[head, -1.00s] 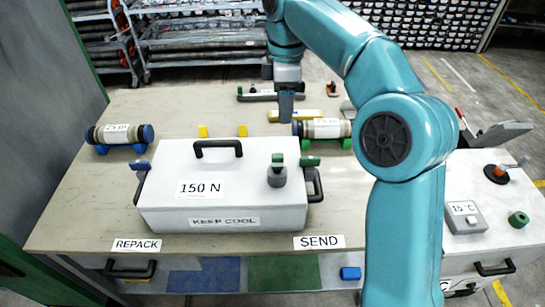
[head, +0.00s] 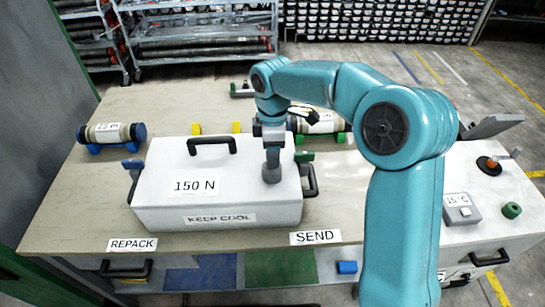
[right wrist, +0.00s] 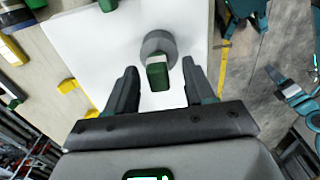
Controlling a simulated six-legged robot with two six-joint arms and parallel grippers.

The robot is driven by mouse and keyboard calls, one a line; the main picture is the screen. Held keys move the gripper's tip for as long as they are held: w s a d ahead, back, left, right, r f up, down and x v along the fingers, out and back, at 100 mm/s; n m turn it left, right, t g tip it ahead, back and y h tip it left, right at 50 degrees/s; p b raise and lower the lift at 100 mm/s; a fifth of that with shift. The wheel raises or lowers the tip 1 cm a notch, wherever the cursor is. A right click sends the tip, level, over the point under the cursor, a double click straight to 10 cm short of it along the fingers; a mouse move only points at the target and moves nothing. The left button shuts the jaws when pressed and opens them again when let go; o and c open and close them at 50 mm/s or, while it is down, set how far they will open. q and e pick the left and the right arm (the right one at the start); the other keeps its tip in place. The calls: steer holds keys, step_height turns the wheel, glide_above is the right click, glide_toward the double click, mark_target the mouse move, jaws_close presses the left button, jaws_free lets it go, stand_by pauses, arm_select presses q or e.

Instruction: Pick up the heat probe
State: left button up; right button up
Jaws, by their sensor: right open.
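A grey round piece with a green-and-white upright top, which looks like the heat probe, stands on the lid of the white cool box (head: 170,205). Its grey base (head: 272,175) shows in the head view, while its top is hidden behind my right gripper (head: 272,158). In the right wrist view, the green top of the probe (right wrist: 157,74) stands just ahead of and between the fingertips of my open right gripper (right wrist: 160,75), with the jaws not closed on it. My left gripper is not in view.
The box has a black top handle (head: 212,146) left of the probe and a side handle (head: 310,181). Core liners (head: 110,133) lie behind the box. A grey 15 °C block (head: 462,210) and green ring (head: 511,211) stand at right. The front table edge is clear.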

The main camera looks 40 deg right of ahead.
steer(key=shift+w+f, duration=0.25)
steer(key=shift+f, duration=0.3)
steer(key=shift+s, duration=0.15)
steer(key=shift+c, duration=1)
jaws_close()
